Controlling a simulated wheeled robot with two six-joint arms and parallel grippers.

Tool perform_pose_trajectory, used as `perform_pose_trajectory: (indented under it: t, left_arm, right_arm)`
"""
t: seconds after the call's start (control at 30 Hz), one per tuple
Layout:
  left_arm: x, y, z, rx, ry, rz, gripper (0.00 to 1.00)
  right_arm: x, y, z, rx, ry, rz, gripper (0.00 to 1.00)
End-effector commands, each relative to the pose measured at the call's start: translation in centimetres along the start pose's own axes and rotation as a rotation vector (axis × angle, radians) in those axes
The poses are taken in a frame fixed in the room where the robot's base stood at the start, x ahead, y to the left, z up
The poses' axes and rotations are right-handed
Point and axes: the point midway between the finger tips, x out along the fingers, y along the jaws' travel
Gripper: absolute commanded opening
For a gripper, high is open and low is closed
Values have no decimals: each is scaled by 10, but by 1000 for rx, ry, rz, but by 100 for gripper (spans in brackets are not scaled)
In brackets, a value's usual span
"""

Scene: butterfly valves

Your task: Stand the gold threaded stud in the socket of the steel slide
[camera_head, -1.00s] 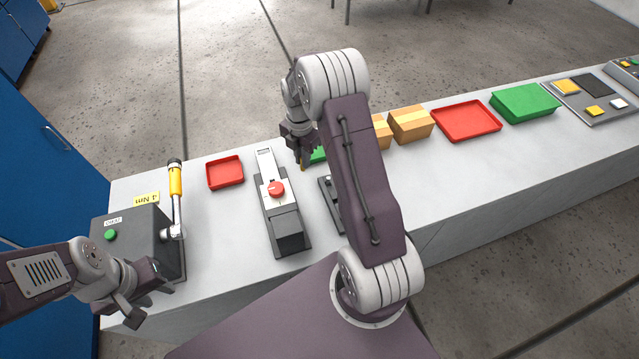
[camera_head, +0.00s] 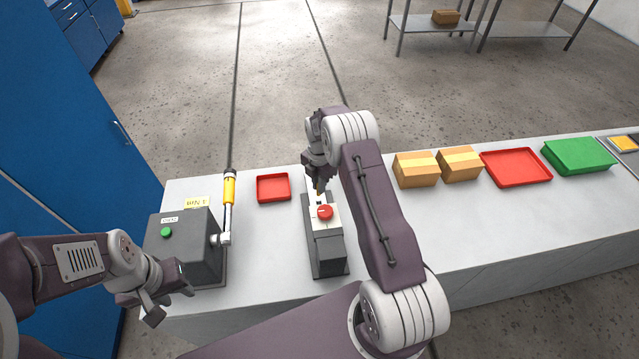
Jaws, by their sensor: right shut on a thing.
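The gold threaded stud (camera_head: 319,190) shows only as a small gold spot at the tips of my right gripper (camera_head: 318,183), which is shut on it. This gripper points down over the far end of the steel slide (camera_head: 311,203). The slide is the light metal strip on a dark grey device with a red knob (camera_head: 325,212). The socket is hidden under the gripper, and I cannot tell whether the stud touches it. My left gripper (camera_head: 168,298) is open and empty, low at the left, in front of the dark box.
A dark grey box (camera_head: 184,246) with a green button and a yellow-handled lever (camera_head: 229,190) stands left. A red tray (camera_head: 272,188) lies between lever and slide. Cardboard boxes (camera_head: 416,169), a red tray (camera_head: 516,167) and a green box (camera_head: 578,156) stand right. My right arm hides part of the bench.

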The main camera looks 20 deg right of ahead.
Motion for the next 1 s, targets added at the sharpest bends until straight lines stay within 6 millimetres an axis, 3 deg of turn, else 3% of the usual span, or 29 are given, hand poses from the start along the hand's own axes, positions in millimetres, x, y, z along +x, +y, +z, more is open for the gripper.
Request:
perform_pose_trajectory:
  t: [0.37, 1.0]
  left_arm:
    - [29, -1, 3, 0, 0, 0, 36]
    - [30, -1, 3, 0, 0, 0, 36]
  right_arm:
    - [42, 0, 0, 0, 0, 1, 0]
    - [43, 0, 0, 0, 0, 0, 0]
